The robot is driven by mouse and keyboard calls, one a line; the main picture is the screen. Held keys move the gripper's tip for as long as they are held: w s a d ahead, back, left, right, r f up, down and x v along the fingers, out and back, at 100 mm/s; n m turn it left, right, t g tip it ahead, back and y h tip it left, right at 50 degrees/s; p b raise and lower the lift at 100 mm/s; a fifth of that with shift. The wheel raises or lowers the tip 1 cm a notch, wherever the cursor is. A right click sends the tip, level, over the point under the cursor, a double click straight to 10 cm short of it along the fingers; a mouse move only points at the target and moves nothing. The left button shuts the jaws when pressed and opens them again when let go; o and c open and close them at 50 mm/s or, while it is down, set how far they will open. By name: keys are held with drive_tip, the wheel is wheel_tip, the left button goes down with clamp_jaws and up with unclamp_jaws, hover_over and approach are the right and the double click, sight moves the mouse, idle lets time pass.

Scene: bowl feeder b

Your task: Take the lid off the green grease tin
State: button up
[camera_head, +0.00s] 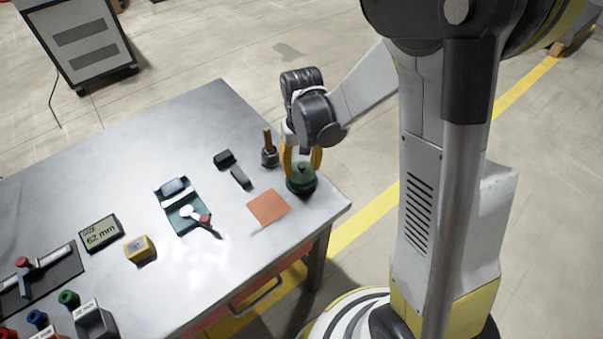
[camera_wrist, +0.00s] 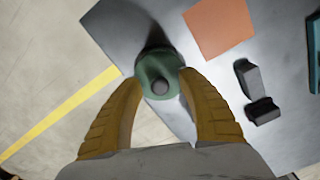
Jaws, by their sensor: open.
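The green grease tin (camera_head: 302,184) stands near the right corner of the metal table, with its lid (camera_head: 303,169) on top. My gripper (camera_head: 303,160) is above and around the tin's top, pointing down. Its yellow fingers are spread apart in the wrist view (camera_wrist: 165,90), with the tin just beyond and between their tips. I cannot tell whether a finger touches the lid.
An orange square mat (camera_head: 268,207) lies flat just left of the tin and is bare. A dark pot with a wooden-handled brush (camera_head: 269,150) stands behind the tin. Dark blocks (camera_head: 240,178) lie further left. The table edge is close on the right.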

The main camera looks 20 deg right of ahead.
drive_tip(key=shift+c, duration=0.4)
clamp_jaws()
drive_tip(key=shift+r, duration=0.1)
